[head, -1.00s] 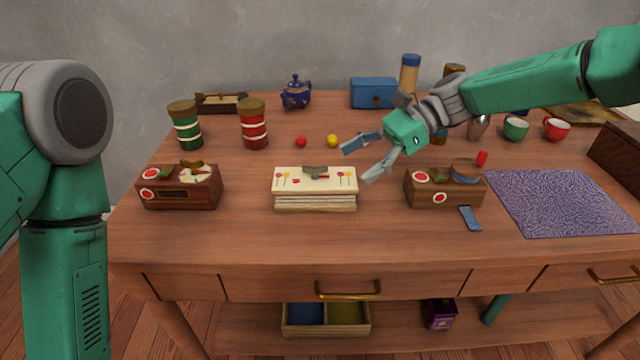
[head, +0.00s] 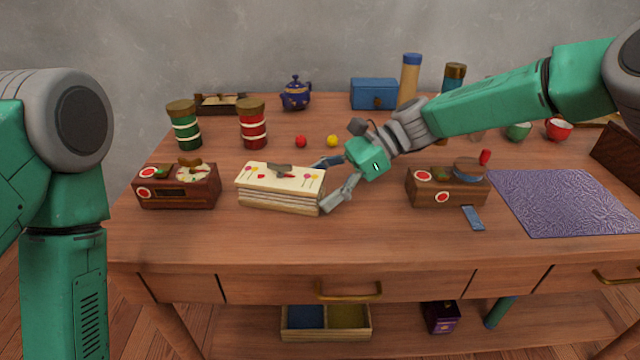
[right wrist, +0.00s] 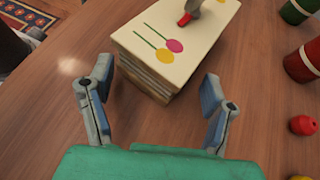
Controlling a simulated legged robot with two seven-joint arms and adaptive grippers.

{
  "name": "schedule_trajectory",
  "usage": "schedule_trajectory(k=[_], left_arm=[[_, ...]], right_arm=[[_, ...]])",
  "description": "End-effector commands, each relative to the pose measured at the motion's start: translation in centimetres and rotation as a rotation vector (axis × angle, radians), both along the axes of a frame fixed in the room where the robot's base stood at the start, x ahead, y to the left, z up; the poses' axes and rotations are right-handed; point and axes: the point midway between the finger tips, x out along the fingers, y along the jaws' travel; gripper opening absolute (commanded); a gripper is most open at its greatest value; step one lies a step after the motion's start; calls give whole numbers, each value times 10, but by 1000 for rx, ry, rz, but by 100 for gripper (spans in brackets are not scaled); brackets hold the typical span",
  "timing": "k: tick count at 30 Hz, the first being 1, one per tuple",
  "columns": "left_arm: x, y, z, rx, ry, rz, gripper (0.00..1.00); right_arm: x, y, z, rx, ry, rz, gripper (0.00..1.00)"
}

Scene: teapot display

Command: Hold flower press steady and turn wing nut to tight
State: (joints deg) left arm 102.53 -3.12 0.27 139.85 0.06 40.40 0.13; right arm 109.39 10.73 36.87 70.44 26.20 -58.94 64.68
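The flower press (head: 280,190) is a stack of layers with a cream top printed with coloured flowers. It sits slightly turned in the middle of the table. A grey wing nut (head: 280,169) is on its top. My right gripper (head: 331,182) is open at the press's right end; in the right wrist view its fingers (right wrist: 155,100) are spread on either side of the press's near corner. The press (right wrist: 165,50) also shows there with nothing gripped. I cannot tell whether a finger touches it. My left arm (head: 60,200) hangs at the left; its gripper is out of view.
A wooden box with a dial (head: 178,187) stands left of the press, another wooden box (head: 447,187) right of it. Red and yellow balls (head: 332,141) and striped jars (head: 252,125) are behind. A purple mat (head: 560,203) lies at right. The table front is clear.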

Motion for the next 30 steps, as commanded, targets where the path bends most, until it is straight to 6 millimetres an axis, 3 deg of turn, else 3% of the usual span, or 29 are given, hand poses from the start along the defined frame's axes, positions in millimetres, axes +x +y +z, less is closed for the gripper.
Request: schedule_trajectory(k=[1, 3, 6, 10, 11, 17, 18, 21, 24, 30], left_arm=[[0, 0, 0, 0, 0, 0, 18], [0, 0, 0, 0, 0, 0, 18], [0, 0, 0, 0, 0, 0, 18], [0, 0, 0, 0, 0, 0, 18], [0, 0, 0, 0, 0, 0, 18], [0, 0, 0, 0, 0, 0, 18], [0, 0, 0, 0, 0, 0, 18], [0, 0, 0, 0, 0, 0, 18], [0, 0, 0, 0, 0, 0, 18], [0, 0, 0, 0, 0, 0, 18]], right_arm=[[0, 0, 0, 0, 0, 0, 70], [0, 0, 0, 0, 0, 0, 45], [0, 0, 0, 0, 0, 0, 23], [0, 0, 1, 1, 0, 0, 0], [0, 0, 1, 1, 0, 0, 0], [0, 0, 1, 1, 0, 0, 0], [0, 0, 1, 1, 0, 0, 5], [0, 0, 1, 1, -1, 0, 40], [0, 0, 1, 0, -1, 0, 69], [0, 0, 1, 0, -1, 0, 69]])
